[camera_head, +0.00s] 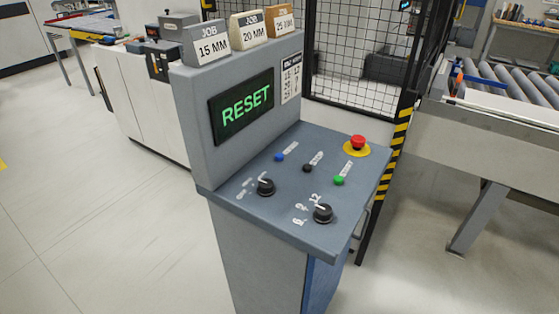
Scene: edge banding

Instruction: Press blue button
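The blue button (279,157) is a small round cap on the sloped top of a grey control console (240,207). It sits at the left end of a row with a black button (307,168) and a green button (339,180). The console's dark screen (241,106) shows "RESET" in green letters. Neither of my grippers is in the head view, and nothing covers the blue button.
A red emergency stop (357,143) on a yellow disc and two black knobs (266,187) share the panel. Job blocks (206,41) stand on the console top. A mesh fence (355,60) and roller conveyor (500,110) stand behind. Floor at left is clear.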

